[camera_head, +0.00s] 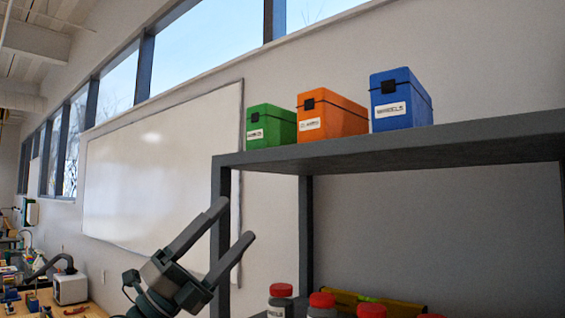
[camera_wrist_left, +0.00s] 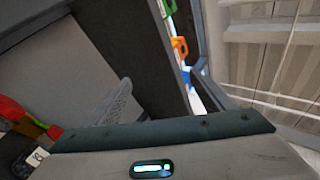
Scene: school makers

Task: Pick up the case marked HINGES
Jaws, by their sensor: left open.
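Three lidded cases with dark latches and white front labels stand in a row on top of a grey shelf unit (camera_head: 400,147). The green case (camera_head: 271,125) is at the left, the orange case (camera_head: 332,115) in the middle and the blue case (camera_head: 401,99) at the right. The blue label looks like WHEELS; the green and orange labels are too blurred to read, so I cannot tell which says HINGES. My left gripper (camera_head: 236,220) is open and empty, below the shelf top near its left post. In the left wrist view, the orange case (camera_wrist_left: 180,48) shows partly past the shelf edge.
Red-lidded jars (camera_head: 320,304) and a yellow item (camera_head: 375,301) stand on the lower shelf. A whiteboard (camera_head: 150,180) hangs on the wall behind. A cluttered wooden workbench (camera_head: 60,304) is at lower left. The space above the cases is clear.

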